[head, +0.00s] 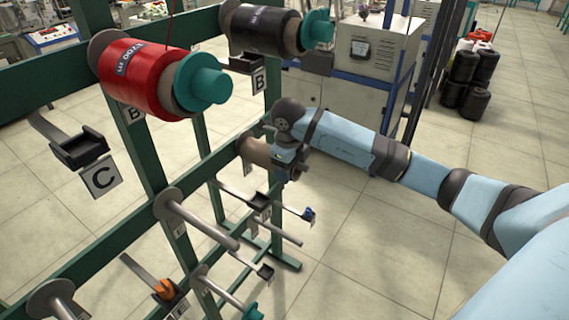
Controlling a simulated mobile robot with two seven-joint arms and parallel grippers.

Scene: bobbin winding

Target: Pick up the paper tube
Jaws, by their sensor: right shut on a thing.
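The brown paper tube (257,150) sits at the grey disc of a peg on the green rack, near the middle of the head view. My right gripper (288,172) is at the tube's near end and is shut on it. The wrist and fingers hide much of that end, so I cannot tell how far along the peg the tube lies. A small brown part shows just below the gripper. My left gripper is not in view.
The green rack (153,160) carries a red bobbin (133,78) and a black bobbin (262,30), both with teal caps. Bare pegs (200,225) stick out below. Black bobbins (470,75) are stacked at the back right. Open tiled floor lies right of the rack.

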